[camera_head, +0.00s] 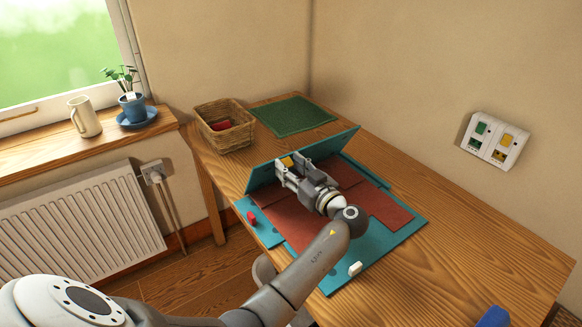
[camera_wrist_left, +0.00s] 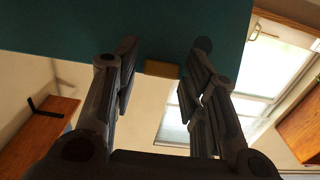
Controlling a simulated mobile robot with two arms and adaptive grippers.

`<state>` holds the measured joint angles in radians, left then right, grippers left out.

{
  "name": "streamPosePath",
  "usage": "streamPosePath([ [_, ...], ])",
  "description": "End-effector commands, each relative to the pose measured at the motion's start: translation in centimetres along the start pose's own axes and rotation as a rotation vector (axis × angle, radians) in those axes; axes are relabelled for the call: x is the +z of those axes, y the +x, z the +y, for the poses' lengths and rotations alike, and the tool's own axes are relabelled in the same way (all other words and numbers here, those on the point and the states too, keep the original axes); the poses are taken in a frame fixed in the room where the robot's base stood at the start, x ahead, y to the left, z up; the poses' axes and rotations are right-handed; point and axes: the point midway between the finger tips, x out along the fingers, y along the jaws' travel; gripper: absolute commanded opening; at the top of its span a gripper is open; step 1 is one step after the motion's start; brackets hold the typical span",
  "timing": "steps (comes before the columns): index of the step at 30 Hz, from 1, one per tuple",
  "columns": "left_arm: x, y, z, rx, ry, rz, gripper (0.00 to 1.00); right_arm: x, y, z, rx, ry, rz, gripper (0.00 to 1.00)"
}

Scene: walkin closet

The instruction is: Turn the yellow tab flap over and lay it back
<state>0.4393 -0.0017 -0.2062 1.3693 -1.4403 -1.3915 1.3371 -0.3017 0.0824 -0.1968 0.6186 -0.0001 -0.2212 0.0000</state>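A teal flap (camera_head: 325,147) stands tilted up from a teal board (camera_head: 375,248) with red panels (camera_head: 390,210) on the wooden table. The yellow tab (camera_head: 287,161) is at the flap, just beyond my left gripper (camera_head: 283,170). In the left wrist view, the flap (camera_wrist_left: 150,22) fills the top, and the yellow tab (camera_wrist_left: 161,69) shows at its edge between the open fingers (camera_wrist_left: 160,60). Gaps show on both sides of the tab. A red tab (camera_head: 252,218) and a white tab (camera_head: 355,268) are on other edges of the board. My right gripper is not in view.
A wicker basket (camera_head: 232,135) with something red inside and a green mat (camera_head: 292,116) lie behind the board. A blue thing (camera_head: 493,317) shows partly at the bottom right.

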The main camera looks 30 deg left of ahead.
Motion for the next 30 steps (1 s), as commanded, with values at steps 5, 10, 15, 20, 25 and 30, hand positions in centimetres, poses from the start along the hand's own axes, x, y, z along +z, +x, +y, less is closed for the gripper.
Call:
streamPosePath([
  [5, -0.02, 0.02, 0.00, 0.000, 0.000, 0.000, 0.13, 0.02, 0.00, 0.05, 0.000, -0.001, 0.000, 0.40],
  [10, -0.03, 0.03, 0.00, 0.000, 0.000, 0.000, 0.00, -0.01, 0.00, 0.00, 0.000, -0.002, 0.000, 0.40],
  [15, -0.06, 0.05, 0.00, 0.000, 0.000, 0.000, 0.00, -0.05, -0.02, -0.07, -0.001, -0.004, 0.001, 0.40],
  [20, -0.11, 0.09, 0.00, 0.000, -0.001, -0.003, 0.00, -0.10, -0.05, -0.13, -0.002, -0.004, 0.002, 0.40],
  [25, -0.20, 0.17, 0.00, 0.000, -0.002, -0.008, 0.00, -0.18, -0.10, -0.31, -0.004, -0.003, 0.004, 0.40],
  [30, -0.33, 0.30, 0.00, 0.000, -0.002, -0.017, 0.00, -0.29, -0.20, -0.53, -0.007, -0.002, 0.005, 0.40],
])
